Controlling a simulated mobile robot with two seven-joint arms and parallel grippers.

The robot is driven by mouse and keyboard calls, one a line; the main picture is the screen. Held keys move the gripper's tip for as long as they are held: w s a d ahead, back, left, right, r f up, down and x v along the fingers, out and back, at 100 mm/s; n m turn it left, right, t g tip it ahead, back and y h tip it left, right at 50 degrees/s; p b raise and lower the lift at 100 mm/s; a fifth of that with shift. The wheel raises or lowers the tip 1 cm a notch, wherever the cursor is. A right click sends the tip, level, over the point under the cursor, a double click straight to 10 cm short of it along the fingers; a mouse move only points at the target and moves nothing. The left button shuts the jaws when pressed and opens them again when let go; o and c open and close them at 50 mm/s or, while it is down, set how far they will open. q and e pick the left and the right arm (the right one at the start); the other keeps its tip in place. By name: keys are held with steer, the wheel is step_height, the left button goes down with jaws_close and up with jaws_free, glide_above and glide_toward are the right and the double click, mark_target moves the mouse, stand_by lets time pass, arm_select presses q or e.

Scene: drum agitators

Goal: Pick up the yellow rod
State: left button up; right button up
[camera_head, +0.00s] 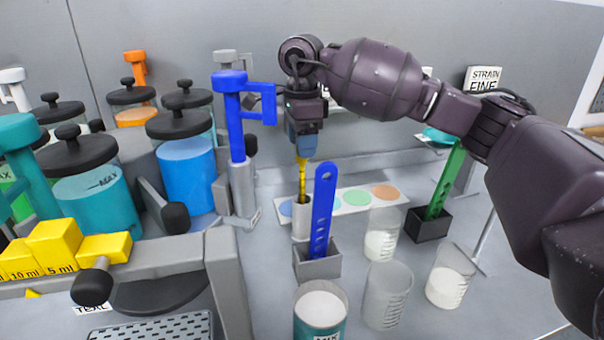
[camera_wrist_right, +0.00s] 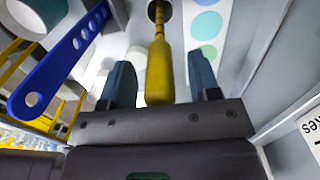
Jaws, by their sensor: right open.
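The yellow rod (camera_head: 302,180) stands upright in a light grey cylindrical holder (camera_head: 301,222) near the middle of the head view. My right gripper (camera_head: 303,150) is above it, pointing down, with its fingers around the rod's top end. In the right wrist view, the yellow rod (camera_wrist_right: 160,68) lies between the two blue-grey fingers of my right gripper (camera_wrist_right: 160,88). The fingers are open, with a gap on each side of the rod. The rod's lower end is hidden in the holder. My left gripper is not in view.
A blue perforated paddle (camera_head: 322,205) stands in a grey block close in front of the rod. A green paddle (camera_head: 446,180) stands in a black block at right. Clear beakers (camera_head: 387,295) and a teal cup (camera_head: 320,310) stand in front. A blue post (camera_head: 236,120) is at left.

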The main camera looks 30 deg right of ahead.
steer(key=c, duration=1)
